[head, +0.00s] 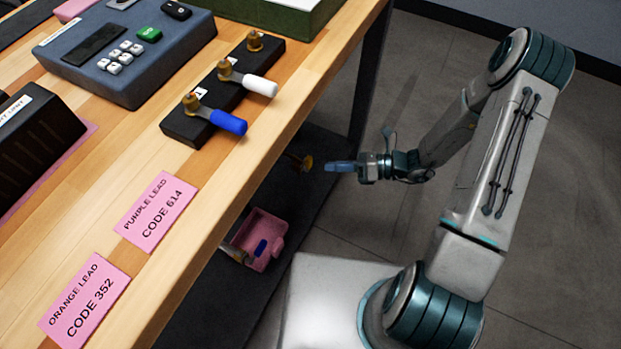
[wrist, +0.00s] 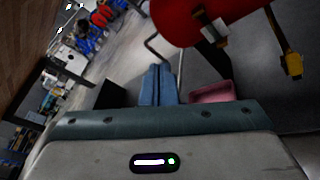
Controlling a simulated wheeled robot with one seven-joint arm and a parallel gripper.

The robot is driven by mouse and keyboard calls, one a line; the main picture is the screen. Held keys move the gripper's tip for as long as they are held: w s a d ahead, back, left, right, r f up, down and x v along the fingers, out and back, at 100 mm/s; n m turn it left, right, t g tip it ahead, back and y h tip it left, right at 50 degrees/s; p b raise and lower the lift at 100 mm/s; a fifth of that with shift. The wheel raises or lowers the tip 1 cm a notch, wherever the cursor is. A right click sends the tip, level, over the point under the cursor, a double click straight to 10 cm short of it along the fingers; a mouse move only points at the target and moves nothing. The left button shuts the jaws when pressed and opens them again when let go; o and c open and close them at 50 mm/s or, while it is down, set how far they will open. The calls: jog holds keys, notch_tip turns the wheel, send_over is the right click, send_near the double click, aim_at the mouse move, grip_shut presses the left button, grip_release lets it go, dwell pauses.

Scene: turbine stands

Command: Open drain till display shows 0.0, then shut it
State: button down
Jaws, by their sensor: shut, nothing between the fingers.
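My gripper (head: 330,166) is shut and empty beside the bench's front edge, below the worktop. In the wrist view its blue fingers (wrist: 158,72) are together. A brass-yellow fitting (head: 306,163) shows under the bench, just left of the fingertips in the head view and apart from them. In the wrist view a red tank (wrist: 185,22) fills the top right. It carries a brass fitting with a yellow end (wrist: 291,63) and a small pale part (wrist: 215,31) whose reading I cannot make out. I cannot tell whether the drain is open.
The worktop holds a keypad console (head: 120,60) with a dark screen, and a valve block (head: 215,100) with blue and white levers. Pink cards (head: 157,212) lie in front. A pink bin (head: 272,236) stands on the low shelf, also in the wrist view (wrist: 210,93). Bench leg at the back.

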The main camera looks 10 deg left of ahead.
aim_at(307, 164)
notch_tip(307, 164, down, 24)
jog(key=w+a+m+t+h+b, duration=0.1)
jog(key=m+t+b, duration=0.6)
jog(key=m, duration=1)
jog(key=w+t, duration=0.1)
jog(key=t, duration=0.2)
jog(key=shift+w+r+t, duration=0.15)
jog(key=shift+r+t, duration=0.1)
jog(key=shift+t, duration=0.05)
jog(key=w+a+b, duration=0.5)
jog(key=w+a, duration=0.2)
jog(key=w, duration=0.2)
